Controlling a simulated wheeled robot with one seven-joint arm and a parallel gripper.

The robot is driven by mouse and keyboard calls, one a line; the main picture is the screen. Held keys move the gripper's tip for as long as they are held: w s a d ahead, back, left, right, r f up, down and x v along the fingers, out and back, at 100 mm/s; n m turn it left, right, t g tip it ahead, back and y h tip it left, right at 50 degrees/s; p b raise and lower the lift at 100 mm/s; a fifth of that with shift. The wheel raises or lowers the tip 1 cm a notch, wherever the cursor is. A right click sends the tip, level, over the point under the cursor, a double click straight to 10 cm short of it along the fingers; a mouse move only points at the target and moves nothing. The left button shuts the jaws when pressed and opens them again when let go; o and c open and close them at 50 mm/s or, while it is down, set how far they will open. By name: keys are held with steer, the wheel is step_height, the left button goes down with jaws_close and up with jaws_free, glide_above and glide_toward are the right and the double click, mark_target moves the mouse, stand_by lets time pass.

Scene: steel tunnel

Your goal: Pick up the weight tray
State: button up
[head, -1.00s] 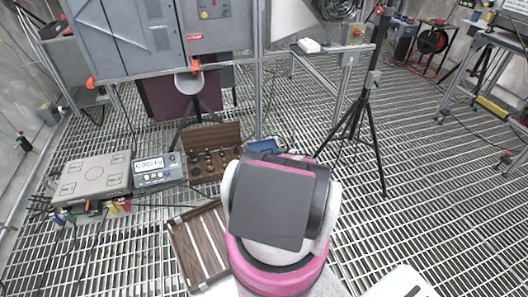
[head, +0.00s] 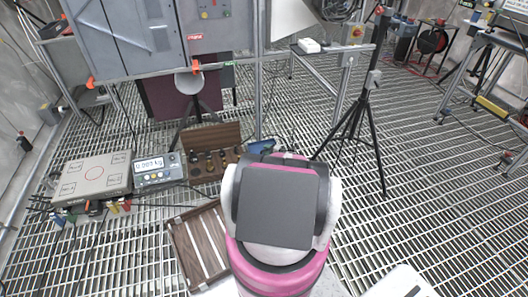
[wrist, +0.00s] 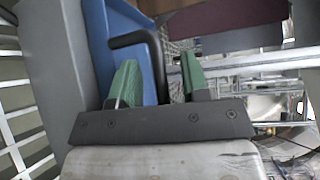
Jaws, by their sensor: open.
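A blue object (wrist: 132,30) with a black bent handle (wrist: 158,62) fills the upper left of the wrist view; it looks like a tray, seen at close range. My gripper (wrist: 160,78) has two green fingers, apart, one on each side of the handle's upright part. I cannot tell whether either finger touches it. In the head view a small piece of blue (head: 262,146) shows just beyond my arm, and my arm hides the gripper. A wooden box of weights (head: 213,136) stands open beside it.
A wooden slatted tray (head: 190,256) lies in front of the box. A tripod (head: 352,130) stands at the right, a grey cabinet (head: 130,40) behind. Open grating (head: 440,200) lies at right.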

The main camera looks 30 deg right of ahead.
jaws_close()
steer(key=shift+r, duration=0.2)
